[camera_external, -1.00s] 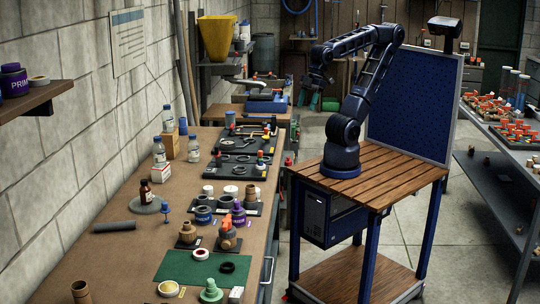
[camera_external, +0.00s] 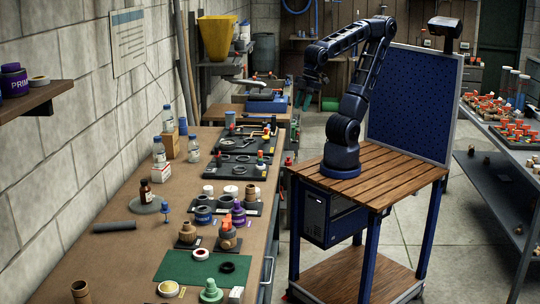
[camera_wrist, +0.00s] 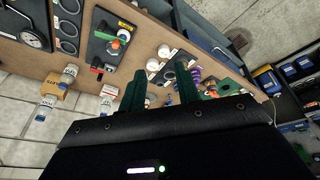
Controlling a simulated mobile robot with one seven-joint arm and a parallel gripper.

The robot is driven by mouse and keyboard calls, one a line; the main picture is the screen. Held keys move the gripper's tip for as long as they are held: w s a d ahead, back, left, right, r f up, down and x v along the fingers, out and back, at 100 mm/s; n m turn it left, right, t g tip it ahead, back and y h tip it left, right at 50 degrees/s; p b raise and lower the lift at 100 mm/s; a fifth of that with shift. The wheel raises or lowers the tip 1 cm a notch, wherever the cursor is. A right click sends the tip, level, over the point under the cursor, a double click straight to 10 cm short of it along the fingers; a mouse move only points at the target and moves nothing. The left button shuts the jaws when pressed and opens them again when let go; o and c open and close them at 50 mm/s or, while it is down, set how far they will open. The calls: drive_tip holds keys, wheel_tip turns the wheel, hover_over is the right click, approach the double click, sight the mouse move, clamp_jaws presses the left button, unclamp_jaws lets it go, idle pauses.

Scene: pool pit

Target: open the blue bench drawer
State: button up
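The bench (camera_external: 125,262) has a long brown top. On its right side a metal pull handle (camera_external: 267,270) shows low at the front; the drawer face around it is mostly hidden by the steep angle. My gripper (camera_external: 307,97) hangs in the air right of the bench's far part. Its two green fingers (camera_wrist: 158,88) are apart in the wrist view, with nothing seen held between them.
Fittings, bottles and dark trays (camera_external: 238,165) crowd the bench top. A green mat (camera_external: 178,268) lies near its front. The wooden cart (camera_external: 400,183) stands right of the bench, with a narrow floor gap between. A rack with orange-topped items (camera_external: 518,132) is at right.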

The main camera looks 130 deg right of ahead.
drive_tip(key=w+a+f+n+g+h, duration=0.1)
drive_tip(key=w+a+f+h, duration=0.15)
drive_tip(key=w, duration=0.55)
drive_tip(key=w+a+f+g+h, duration=0.2)
drive_tip(key=w+f, duration=0.1)
drive_tip(key=w, duration=0.5)
drive_tip(key=w+a+f+n+t+h, duration=0.15)
drive_tip(key=w+a+f+h, duration=0.25)
drive_tip(key=w+a+f, duration=0.7)
drive_tip(key=w+a+f+n+t+h, duration=0.1)
drive_tip(key=w+a+f+n+t, duration=0.15)
drive_tip(key=a+f, duration=0.6)
drive_tip(key=w+a+f+n+t, duration=0.2)
drive_tip(key=a+f+t, duration=0.1)
drive_tip(key=a+f, duration=0.55)
drive_tip(key=w+a+f+n+t+h, duration=0.1)
drive_tip(key=w+a+f+n+t, duration=0.15)
drive_tip(key=a+f, duration=0.6)
drive_tip(key=s+d+f+x, duration=0.1)
drive_tip(key=x, duration=1.1)
drive_tip(key=shift+s+d+f+m+t, duration=0.15)
drive_tip(key=shift+f+m+t, duration=0.2)
drive_tip(key=shift+t, duration=0.1)
drive_tip(key=shift+r, duration=0.1)
clamp_jaws()
